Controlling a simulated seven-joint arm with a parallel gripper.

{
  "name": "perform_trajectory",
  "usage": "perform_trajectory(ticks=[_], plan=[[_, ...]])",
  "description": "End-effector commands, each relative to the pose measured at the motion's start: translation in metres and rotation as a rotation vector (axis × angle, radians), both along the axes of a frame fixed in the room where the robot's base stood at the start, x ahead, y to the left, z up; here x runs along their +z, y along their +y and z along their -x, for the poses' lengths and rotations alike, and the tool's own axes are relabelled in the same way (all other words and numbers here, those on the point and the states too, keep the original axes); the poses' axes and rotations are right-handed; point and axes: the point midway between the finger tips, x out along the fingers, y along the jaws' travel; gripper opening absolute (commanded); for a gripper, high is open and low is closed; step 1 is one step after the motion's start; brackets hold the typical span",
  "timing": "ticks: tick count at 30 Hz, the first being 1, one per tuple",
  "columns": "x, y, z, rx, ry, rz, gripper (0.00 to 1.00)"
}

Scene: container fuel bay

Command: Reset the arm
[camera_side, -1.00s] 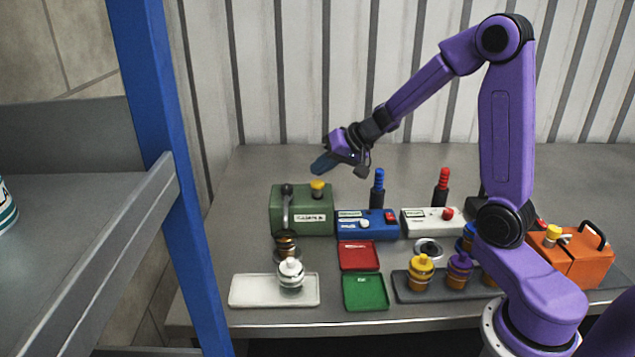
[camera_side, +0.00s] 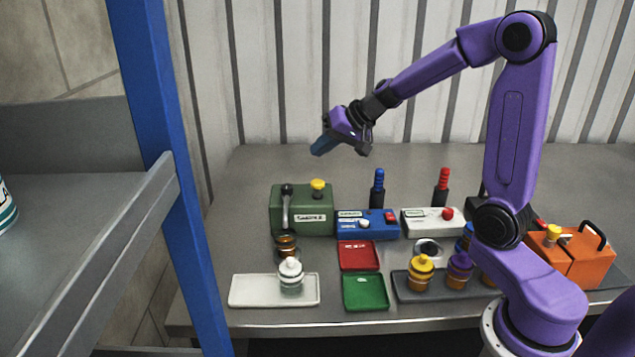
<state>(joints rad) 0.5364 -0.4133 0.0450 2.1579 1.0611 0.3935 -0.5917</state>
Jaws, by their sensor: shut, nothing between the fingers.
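My gripper (camera_side: 322,146) is raised above the back of the table, behind and above the green box (camera_side: 302,212). It is shut and empty, pointing down and to the left. It touches nothing. My arm reaches in from the right side of the table.
Below stand a blue box (camera_side: 367,225), a white box (camera_side: 432,222) and blue and red handles (camera_side: 377,188). In front lie a red tray (camera_side: 358,256), a green tray (camera_side: 365,292) and a white tray (camera_side: 245,290) with a jar. A blue post (camera_side: 175,170) stands left.

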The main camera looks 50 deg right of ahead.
Motion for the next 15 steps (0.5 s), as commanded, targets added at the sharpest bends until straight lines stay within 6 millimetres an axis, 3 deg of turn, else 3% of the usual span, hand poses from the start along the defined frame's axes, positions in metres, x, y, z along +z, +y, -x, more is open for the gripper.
perform_trajectory(ticks=[15], plan=[[-0.0007, 0.0061, 0.0025, 0.020, 0.005, 0.001, 0.00]])
